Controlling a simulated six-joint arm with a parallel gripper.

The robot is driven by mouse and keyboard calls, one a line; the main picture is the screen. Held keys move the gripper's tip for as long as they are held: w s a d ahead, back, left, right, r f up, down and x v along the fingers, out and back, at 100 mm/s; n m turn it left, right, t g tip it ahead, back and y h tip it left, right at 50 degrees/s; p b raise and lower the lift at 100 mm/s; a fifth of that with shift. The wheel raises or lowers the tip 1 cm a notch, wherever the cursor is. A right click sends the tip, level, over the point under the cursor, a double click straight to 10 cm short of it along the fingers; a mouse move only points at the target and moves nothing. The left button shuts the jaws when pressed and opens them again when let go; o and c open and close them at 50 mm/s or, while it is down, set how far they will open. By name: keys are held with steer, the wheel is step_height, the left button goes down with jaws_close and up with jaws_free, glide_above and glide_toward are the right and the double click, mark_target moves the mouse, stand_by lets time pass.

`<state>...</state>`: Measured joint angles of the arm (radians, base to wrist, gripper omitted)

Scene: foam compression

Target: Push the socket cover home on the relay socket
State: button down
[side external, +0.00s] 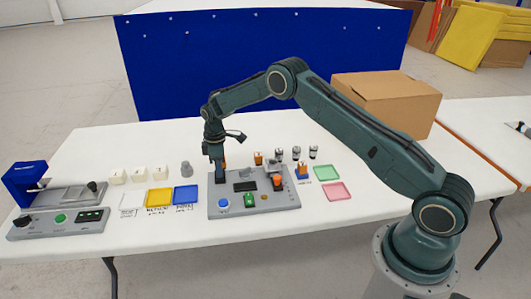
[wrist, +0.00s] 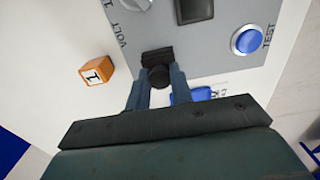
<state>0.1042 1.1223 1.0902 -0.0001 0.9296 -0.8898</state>
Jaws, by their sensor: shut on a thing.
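My gripper (side external: 219,181) points straight down at the rear left part of the grey panel (side external: 285,202). In the wrist view, the fingers of my gripper (wrist: 161,88) are closed around a small dark round piece (wrist: 160,77), apparently the socket cover. A black ridged block (wrist: 157,56), perhaps the relay socket, lies right against it on the grey panel (wrist: 225,55). I cannot tell whether the two are fully joined. In the side view, the fingers hide this spot.
The panel carries a blue TEST button (wrist: 248,40), a dark display (wrist: 194,9), a green switch (side external: 249,199) and an orange knob (side external: 278,181). An orange block marked 1 (wrist: 96,72) stands close behind. A blue tray (side external: 185,195) lies left of the panel.

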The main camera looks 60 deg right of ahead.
steer(key=shift+f, duration=0.35)
steer(key=c, duration=1.1)
jaws_free()
steer(key=shift+c, duration=0.2)
steer(key=shift+r, duration=0.1)
steer(key=s+a+r+m+t, duration=0.1)
steer(key=s+r, duration=0.3)
steer(key=r, duration=0.9)
steer(key=s+a+r+m, duration=0.1)
steer(key=s+r, duration=0.2)
steer(key=r, duration=1)
steer(key=s+a+r+m+t, duration=0.2)
steer(key=s+r, duration=0.7)
steer(key=s, duration=0.3)
steer(key=s+a+f+m+t, duration=0.1)
steer(key=s+m, duration=0.1)
steer(key=s, duration=1)
steer(key=s+a+f+m+t, duration=0.1)
steer(key=s+f+m, duration=0.1)
steer(key=s, duration=1)
steer(key=shift+a+m+t, duration=0.2)
steer(key=shift+m+t, duration=0.1)
steer(key=shift+m, duration=0.2)
